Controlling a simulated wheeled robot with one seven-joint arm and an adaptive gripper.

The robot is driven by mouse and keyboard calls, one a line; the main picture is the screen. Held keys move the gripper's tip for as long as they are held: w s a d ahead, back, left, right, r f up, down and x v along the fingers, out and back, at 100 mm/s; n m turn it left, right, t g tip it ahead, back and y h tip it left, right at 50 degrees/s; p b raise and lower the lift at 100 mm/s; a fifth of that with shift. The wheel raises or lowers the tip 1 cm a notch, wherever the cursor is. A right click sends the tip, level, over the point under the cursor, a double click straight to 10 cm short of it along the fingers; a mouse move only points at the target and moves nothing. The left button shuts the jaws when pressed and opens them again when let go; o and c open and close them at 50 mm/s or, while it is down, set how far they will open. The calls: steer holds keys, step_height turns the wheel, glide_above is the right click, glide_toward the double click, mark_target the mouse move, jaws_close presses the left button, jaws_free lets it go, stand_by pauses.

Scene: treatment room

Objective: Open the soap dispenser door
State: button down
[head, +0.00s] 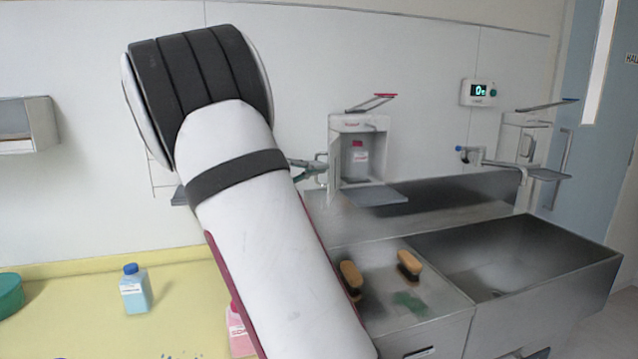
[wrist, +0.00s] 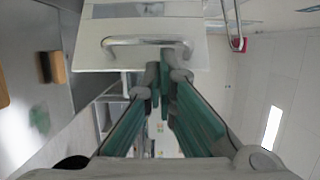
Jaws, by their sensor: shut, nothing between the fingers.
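The soap dispenser (head: 346,124) is a white wall box with a red lever on top. A red-capped bottle (head: 356,161) shows inside it. In the wrist view a white panel (wrist: 115,27) with a grey window fills the top middle, and a metal bar handle (wrist: 140,41) spans it. In the head view my gripper (head: 316,167) shows partly beyond my arm, at the dispenser's left side. In the wrist view my gripper (wrist: 166,60) is shut and empty, its tips close to one end of the handle. I cannot tell whether they touch it, nor how far the door stands open.
A steel sink (head: 492,262) and two brushes (head: 350,274) (head: 409,264) lie below. A second dispenser (head: 522,136) hangs at the right. A blue-capped bottle (head: 136,292) stands on the yellow counter (head: 75,320). My arm hides part of the wall.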

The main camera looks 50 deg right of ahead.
steer(key=shift+w+a+b, duration=0.2)
steer(key=shift+w+b, duration=0.25)
steer(key=shift+w, duration=0.4)
steer(key=shift+w+a+b, duration=0.2)
steer(key=shift+w+b, duration=0.25)
steer(key=shift+w, duration=0.4)
steer(key=shift+s, duration=0.1)
